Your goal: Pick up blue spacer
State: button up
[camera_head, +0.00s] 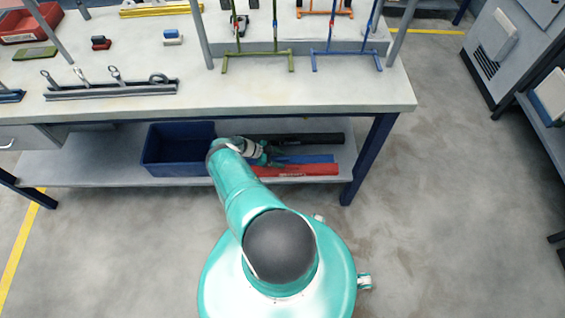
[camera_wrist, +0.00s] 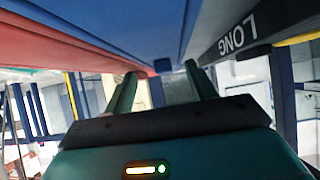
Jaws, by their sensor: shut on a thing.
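The blue spacer (camera_head: 305,159) is a long flat bar on the lower shelf of the bench. It lies between a red bar (camera_head: 300,170) and a black bar (camera_head: 305,138). My gripper (camera_head: 272,158) reaches in at the left end of these bars, and its fingers are hard to make out there. In the wrist view, my fingers (camera_wrist: 162,75) sit at the blue spacer (camera_wrist: 155,25), which fills the upper middle and hides the grip itself. They are shut on it. The red bar (camera_wrist: 60,40) shows at left and the black bar, marked LONG (camera_wrist: 238,35), at right.
A blue bin (camera_head: 178,172) stands on the lower shelf just left of my arm. The bench top (camera_head: 330,95) overhangs the shelf, and a dark blue leg (camera_head: 369,155) stands right of the bars. The floor on the right is open.

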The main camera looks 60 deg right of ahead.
jog(key=shift+a+f, duration=0.25)
jog(key=shift+f, duration=0.1)
jog(key=c, duration=0.8)
jog(key=shift+r, duration=0.15)
